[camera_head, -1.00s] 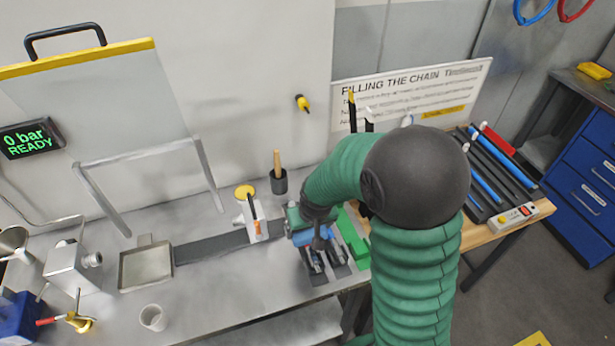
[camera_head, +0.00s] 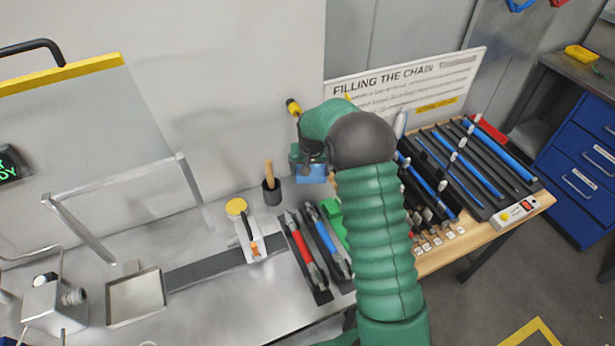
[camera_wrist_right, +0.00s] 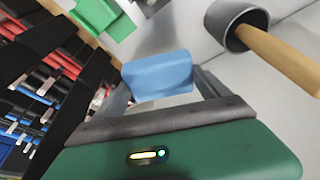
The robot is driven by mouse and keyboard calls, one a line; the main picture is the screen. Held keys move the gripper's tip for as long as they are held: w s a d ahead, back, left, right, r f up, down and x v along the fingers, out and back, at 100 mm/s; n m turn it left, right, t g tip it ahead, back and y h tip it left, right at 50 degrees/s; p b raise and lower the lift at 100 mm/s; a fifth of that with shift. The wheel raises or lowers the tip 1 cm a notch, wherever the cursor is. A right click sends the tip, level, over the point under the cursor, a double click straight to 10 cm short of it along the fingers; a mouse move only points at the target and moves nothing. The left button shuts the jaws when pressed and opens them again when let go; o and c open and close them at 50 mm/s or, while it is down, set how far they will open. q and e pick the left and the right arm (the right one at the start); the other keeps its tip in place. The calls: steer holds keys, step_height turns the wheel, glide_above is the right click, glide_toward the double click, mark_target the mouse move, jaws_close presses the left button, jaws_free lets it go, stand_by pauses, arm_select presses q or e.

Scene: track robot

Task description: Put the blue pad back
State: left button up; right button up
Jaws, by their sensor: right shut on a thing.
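The blue pad (camera_wrist_right: 158,74) is a small light-blue block between the two fingers of my right gripper (camera_wrist_right: 160,84) in the right wrist view. In the head view the blue pad (camera_head: 306,170) hangs below my dark wrist, near the grey wall and above the back of the bench. My right gripper (camera_head: 308,162) is shut on it and partly hidden by the arm there. A green block (camera_head: 335,217) lies on the bench in front, partly behind my arm. My left gripper is not in view.
A dark cup with a wooden-handled tool (camera_head: 271,188) stands close to the left. Red and blue tools (camera_head: 305,250) lie on dark strips in front. A sign (camera_head: 465,75) and a rack of blue and black rods (camera_head: 470,165) stand right. A yellow-black knob (camera_head: 293,107) is on the wall.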

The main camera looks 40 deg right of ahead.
mark_target(308, 187)
steer(key=shift+w+d+r, duration=0.1)
steer(key=shift+w+d, duration=0.25)
steer(key=shift+w, duration=0.4)
steer(key=f, duration=0.2)
steer(key=a+f, duration=0.1)
steer(key=f, duration=0.1)
steer(key=f+p, duration=0.1)
steer(key=f, duration=0.1)
steer(key=shift+s+a, duration=0.15)
steer(key=shift+a, duration=0.15)
steer(key=shift+w+d+f+p, duration=0.15)
steer(key=shift+w+f+p, duration=0.05)
steer(key=shift+p, duration=0.2)
steer(key=shift+d+f, duration=0.25)
steer(key=shift+d, duration=0.1)
steer(key=o, duration=1.2)
steer(key=shift+d, duration=0.15)
steer(key=shift+c, duration=0.2)
steer(key=shift+a+r, duration=0.3)
steer(key=shift+a, duration=0.05)
steer(key=b+v, duration=0.1)
steer(key=v, duration=1)
steer(key=shift+s+r, duration=0.15)
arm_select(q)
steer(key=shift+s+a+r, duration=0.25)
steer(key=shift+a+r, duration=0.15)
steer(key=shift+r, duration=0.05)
arm_select(e)
steer(key=shift+r, duration=0.1)
